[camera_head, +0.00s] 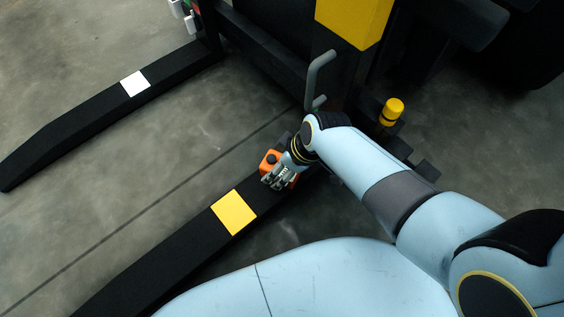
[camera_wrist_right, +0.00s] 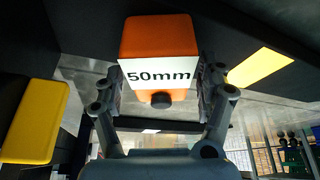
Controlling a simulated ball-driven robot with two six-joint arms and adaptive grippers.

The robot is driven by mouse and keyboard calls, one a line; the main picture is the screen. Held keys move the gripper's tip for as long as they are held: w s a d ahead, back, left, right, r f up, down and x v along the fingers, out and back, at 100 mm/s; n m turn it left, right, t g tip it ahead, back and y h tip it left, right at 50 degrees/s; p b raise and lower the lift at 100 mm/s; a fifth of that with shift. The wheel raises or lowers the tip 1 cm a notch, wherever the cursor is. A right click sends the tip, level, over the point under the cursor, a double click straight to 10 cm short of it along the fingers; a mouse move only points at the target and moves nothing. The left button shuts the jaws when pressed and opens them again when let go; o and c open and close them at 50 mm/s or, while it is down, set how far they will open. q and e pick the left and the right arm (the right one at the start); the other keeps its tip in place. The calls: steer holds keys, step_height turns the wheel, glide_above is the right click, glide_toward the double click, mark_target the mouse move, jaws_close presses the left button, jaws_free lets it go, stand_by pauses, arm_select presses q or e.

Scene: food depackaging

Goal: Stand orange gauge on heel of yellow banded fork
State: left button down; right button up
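The orange gauge (camera_head: 266,158) is a small block with a black knob, at the heel end of the yellow banded fork (camera_head: 150,262). In the right wrist view the gauge (camera_wrist_right: 160,38) shows a white "50mm" label. My right gripper (camera_head: 279,179) has its fingers on opposite sides of the gauge, seemingly touching it; the right wrist view shows the same at the fingers (camera_wrist_right: 160,82). I cannot tell whether the gauge's base touches the fork. The yellow band (camera_head: 234,212) lies on the fork, nearer its tip than the gauge. My left gripper is not in view.
A second black fork with a white band (camera_head: 135,83) lies to the left, with bare floor (camera_head: 130,160) between. A grey bent handle (camera_head: 318,78), a yellow block (camera_head: 354,20) and a yellow-topped post (camera_head: 391,111) stand near my right arm.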

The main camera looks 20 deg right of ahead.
steer(key=shift+o, duration=0.4)
steer(key=v, duration=1.2)
steer(key=shift+s, duration=0.1)
